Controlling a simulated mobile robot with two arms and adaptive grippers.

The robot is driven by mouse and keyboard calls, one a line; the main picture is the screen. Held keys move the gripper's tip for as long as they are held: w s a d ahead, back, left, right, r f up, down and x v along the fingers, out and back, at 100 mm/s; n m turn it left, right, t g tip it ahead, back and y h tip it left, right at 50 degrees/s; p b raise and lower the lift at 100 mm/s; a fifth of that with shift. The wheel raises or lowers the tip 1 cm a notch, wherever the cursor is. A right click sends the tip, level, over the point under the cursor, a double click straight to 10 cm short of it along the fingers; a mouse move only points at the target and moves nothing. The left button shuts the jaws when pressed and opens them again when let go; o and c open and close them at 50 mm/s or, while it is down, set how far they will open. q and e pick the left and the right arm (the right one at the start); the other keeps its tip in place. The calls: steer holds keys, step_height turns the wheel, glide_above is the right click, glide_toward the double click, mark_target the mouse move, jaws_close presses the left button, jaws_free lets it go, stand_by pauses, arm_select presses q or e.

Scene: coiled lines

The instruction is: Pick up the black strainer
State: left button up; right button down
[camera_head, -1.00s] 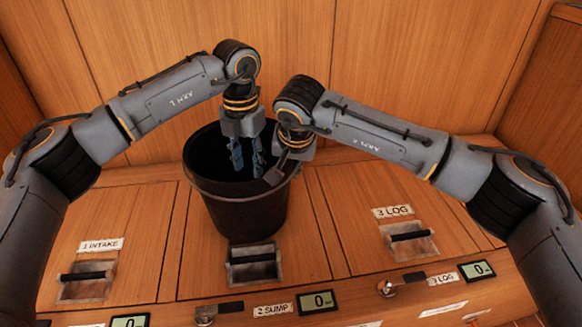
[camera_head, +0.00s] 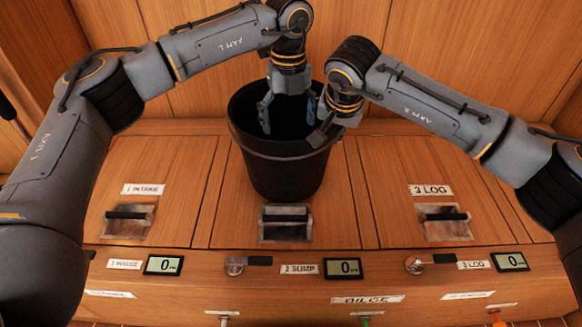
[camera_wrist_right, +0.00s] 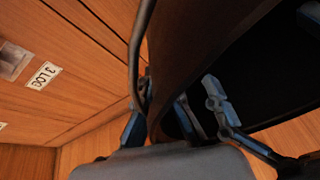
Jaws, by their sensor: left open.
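A black bucket-shaped vessel (camera_head: 285,170) stands upright on the wooden locker top, behind hatch 2; no separate strainer shows. Its dark wall also fills much of the right wrist view (camera_wrist_right: 215,60). My left gripper (camera_head: 288,112) points down over its mouth, with fingers spread and nothing between them. My right gripper (camera_head: 322,128) is at its right rim. In the right wrist view, the right fingers (camera_wrist_right: 157,122) appear on either side of the wall; whether they press on it cannot be told. The vessel's inside is dark.
The locker top has hatches with recessed handles: Intake (camera_head: 130,222), Sump (camera_head: 285,222) and Log (camera_head: 445,222). Small displays and latches line the front edge. A wooden wall (camera_head: 420,50) stands close behind the vessel. The top is clear left and right of it.

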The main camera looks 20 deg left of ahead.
arm_select(q)
steer(key=shift+f, duration=0.35)
step_height(320, 180, down, 6)
steer(key=shift+r, duration=0.1)
steer(key=shift+s+d+f, duration=0.15)
steer(key=shift+f, duration=1.25)
steer(key=shift+s+d+f, duration=0.1)
steer(key=shift+s+f, duration=0.05)
steer(key=shift+f, duration=1.2)
steer(key=c, duration=1.3)
